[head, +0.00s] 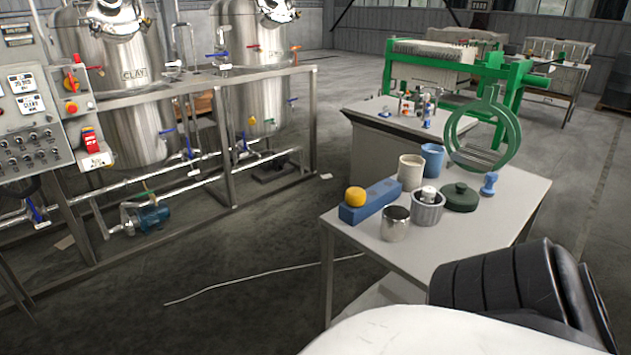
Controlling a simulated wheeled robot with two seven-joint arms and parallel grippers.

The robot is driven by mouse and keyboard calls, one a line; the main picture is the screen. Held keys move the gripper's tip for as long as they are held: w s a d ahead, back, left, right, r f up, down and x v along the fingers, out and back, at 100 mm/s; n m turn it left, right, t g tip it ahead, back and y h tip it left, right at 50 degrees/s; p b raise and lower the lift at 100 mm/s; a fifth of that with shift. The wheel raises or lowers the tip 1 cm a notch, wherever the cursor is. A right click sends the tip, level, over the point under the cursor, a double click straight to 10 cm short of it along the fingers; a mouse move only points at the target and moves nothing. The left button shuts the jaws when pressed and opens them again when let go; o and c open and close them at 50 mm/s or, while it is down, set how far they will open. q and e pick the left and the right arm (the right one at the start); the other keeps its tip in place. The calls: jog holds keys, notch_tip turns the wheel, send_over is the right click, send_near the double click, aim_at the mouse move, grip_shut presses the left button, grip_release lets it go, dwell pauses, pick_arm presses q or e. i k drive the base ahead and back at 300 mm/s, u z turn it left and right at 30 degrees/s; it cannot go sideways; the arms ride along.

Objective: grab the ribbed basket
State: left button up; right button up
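A small grey ribbed container (426,210), which looks like the ribbed basket, stands upright near the front middle of the white table (478,233). A white knobbed item (429,194) shows at its top, and I cannot tell how deep it sits. A metal cup (395,225) stands close to its left and a dark green lidded pot (460,196) to its right. Neither of my grippers shows in the head view. A black and white part of my own body fills the bottom right and covers the table's near right corner.
A blue block (371,200) with an orange ball (355,196) lies at the table's left. A cream cup (411,171), a blue cup (432,158), a blue knobbed piece (489,184) and a tall green ring (514,148) stand behind. The table's right side is clear.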

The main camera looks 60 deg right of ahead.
aim_at(422, 214)
jog(key=u, duration=0.75)
jog(key=k, duration=1.15)
jog(key=z, duration=1.3)
